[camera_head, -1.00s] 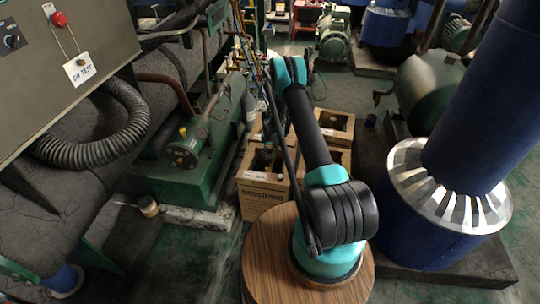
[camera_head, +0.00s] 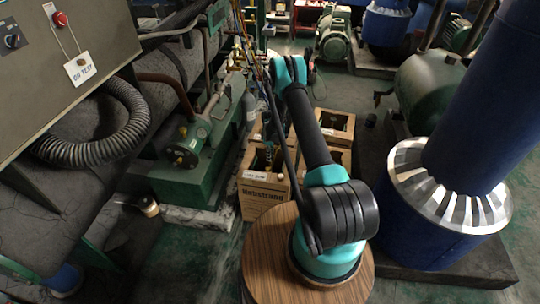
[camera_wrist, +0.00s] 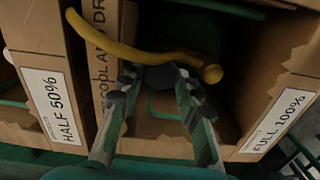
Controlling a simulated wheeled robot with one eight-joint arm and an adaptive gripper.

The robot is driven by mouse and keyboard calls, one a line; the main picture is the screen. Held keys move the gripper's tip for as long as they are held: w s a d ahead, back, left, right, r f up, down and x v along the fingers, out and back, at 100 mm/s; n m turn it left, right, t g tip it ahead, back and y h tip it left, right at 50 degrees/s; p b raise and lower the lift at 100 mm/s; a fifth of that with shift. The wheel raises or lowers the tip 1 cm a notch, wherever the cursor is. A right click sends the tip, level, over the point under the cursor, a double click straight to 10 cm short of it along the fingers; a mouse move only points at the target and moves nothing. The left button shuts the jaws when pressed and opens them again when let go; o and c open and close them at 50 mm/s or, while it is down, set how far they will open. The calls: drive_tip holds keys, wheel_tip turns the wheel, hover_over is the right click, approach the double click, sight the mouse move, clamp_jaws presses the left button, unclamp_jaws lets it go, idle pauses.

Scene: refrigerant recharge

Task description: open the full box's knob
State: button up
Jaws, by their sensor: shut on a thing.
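In the wrist view, my gripper (camera_wrist: 156,88) reaches into an open cardboard box (camera_wrist: 180,149). Its two fingers are closed on a dark knob (camera_wrist: 160,77), partly hidden between the fingertips. A white label reading FULL 100% (camera_wrist: 276,124) is on the box's front at the right. A yellow hose (camera_wrist: 130,52) curves across beyond the fingertips, its end near the right finger. In the head view, my arm hides the gripper and the knob.
A neighbouring box with a HALF 50% label (camera_wrist: 50,106) stands at the left in the wrist view. The head view shows several cardboard boxes (camera_head: 264,201) close together, green machinery (camera_head: 185,180) left, and a blue column (camera_head: 425,225) right.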

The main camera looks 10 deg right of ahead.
idle(0.4)
drive_tip(key=o, duration=0.9)
drive_tip(key=shift+c, duration=0.2)
drive_tip(key=shift+r, duration=0.1)
wheel_tip(320, 180, up, 12)
